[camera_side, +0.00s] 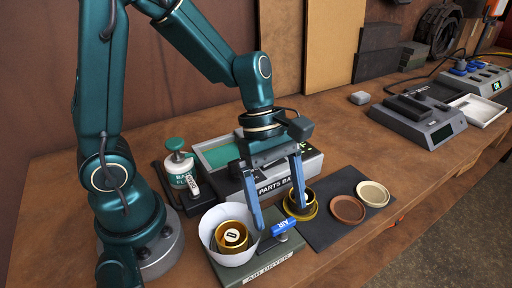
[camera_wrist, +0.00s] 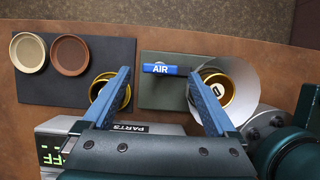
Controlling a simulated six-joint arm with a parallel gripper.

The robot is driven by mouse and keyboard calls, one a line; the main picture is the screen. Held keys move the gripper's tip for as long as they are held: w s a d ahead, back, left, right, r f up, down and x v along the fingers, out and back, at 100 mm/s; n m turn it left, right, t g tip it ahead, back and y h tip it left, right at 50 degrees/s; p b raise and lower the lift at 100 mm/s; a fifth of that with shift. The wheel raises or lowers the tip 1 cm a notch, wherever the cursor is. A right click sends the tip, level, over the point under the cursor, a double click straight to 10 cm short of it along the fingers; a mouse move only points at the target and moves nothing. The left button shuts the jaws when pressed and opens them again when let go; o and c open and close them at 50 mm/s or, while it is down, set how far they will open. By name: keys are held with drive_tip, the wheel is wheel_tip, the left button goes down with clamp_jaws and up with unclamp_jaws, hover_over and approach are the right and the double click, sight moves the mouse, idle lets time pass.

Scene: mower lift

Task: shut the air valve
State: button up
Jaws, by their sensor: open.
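The air valve (camera_side: 284,228) has a blue handle marked AIR and stands on the dark green air dryer base (camera_side: 278,262). In the wrist view, the handle (camera_wrist: 159,69) lies crosswise, near the base's left edge. My gripper (camera_side: 277,212) is open and empty, its two blue fingers pointing down over the dryer. In the wrist view, the handle shows in the gap between the fingertips (camera_wrist: 160,76). I cannot tell whether a finger touches it. The valve's lower body is mostly hidden.
A white cone-shaped bowl with a gold cup (camera_side: 232,236) stands left of the valve. Another gold cup (camera_side: 300,203) is close behind it. Two round dishes (camera_side: 347,209) lie on a dark mat (camera_side: 325,232). The parts bath (camera_side: 303,164) and a green-topped bottle (camera_side: 180,165) stand behind.

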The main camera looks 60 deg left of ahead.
drive_tip(key=shift+x, duration=0.95)
drive_tip(key=c, duration=1.4)
drive_tip(key=shift+o, duration=0.2)
drive_tip(key=shift+m, duration=0.4)
drive_tip(key=m, duration=0.1)
drive_tip(key=m+g, duration=0.1)
drive_tip(key=m, duration=0.1)
drive_tip(key=shift+w+m+g+y, duration=0.25)
drive_tip(key=shift+m+g+y, duration=0.05)
drive_tip(key=shift+m+g, duration=0.1)
drive_tip(key=m, duration=0.2)
drive_tip(key=m+g+y, duration=0.1)
drive_tip(key=m, duration=0.1)
drive_tip(key=shift+w+d+m, duration=0.15)
drive_tip(key=shift+m, duration=0.15)
drive_tip(key=m+g+y, duration=0.1)
drive_tip(key=m, duration=0.3)
drive_tip(key=shift+w+d, duration=0.1)
drive_tip(key=shift+d, duration=0.05)
drive_tip(key=m+y, duration=0.1)
drive_tip(key=m, duration=0.1)
drive_tip(key=m+y, duration=0.1)
drive_tip(key=m, duration=0.1)
drive_tip(key=shift+d+m+g, duration=0.15)
drive_tip(key=shift+m+g, duration=0.15)
